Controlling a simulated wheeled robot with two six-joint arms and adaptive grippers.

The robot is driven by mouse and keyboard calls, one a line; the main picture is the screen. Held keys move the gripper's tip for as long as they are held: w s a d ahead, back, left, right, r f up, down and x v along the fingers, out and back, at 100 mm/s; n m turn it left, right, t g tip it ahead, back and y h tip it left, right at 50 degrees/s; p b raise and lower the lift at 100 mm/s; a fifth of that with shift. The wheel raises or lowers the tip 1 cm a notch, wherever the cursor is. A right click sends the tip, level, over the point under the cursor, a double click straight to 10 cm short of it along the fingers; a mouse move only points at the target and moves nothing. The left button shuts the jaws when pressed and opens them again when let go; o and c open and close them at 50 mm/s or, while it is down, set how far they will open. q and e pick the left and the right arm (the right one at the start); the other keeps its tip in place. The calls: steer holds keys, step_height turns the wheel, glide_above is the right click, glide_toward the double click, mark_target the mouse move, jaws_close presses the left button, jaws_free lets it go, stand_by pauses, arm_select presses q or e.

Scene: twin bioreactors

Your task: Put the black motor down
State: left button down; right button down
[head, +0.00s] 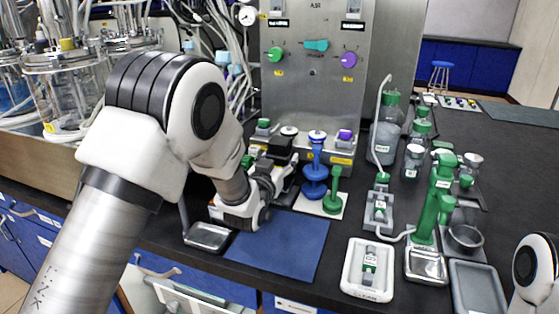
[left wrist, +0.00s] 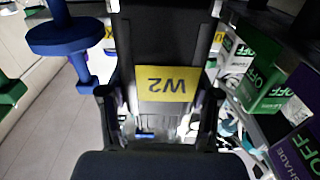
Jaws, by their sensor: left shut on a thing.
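My left gripper (head: 268,188) reaches in from the left, low over the counter in front of the steel panel. In the left wrist view its two fingers (left wrist: 158,98) are shut on the black motor, one on each side. The black motor (left wrist: 160,42) is a dark body with a yellow W2 label (left wrist: 167,84), upside down in that view. In the head view the black motor (head: 279,147) shows only partly above the gripper. Its underside is hidden, so I cannot tell whether it touches anything. My right gripper is out of view.
A blue motor (head: 315,179) and a green motor (head: 333,197) stand close to the right on a white board (head: 322,211). A blue mat (head: 278,248) lies bare in front. A metal tray (head: 207,237) sits at the left. Bottles (head: 388,138) stand farther right.

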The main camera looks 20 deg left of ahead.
arm_select(q)
steer(key=shift+c, duration=1.9)
jaws_free()
steer(key=shift+s+f, duration=0.1)
steer(key=shift+f, duration=0.4)
steer(key=shift+o, duration=0.7)
steer(key=shift+f, duration=0.15)
steer(key=shift+r, duration=0.3)
steer(key=shift+r+p, duration=0.55)
steer(key=shift+p, duration=0.25)
steer(key=shift+s+f+b, duration=0.45)
steer(key=shift+s+b, duration=0.05)
steer(key=shift+s, duration=0.25)
steer(key=s, duration=1)
steer(key=shift+s+a+r+b, duration=0.15)
steer(key=shift+a+r+b, duration=0.05)
steer(key=shift+r+b, duration=0.25)
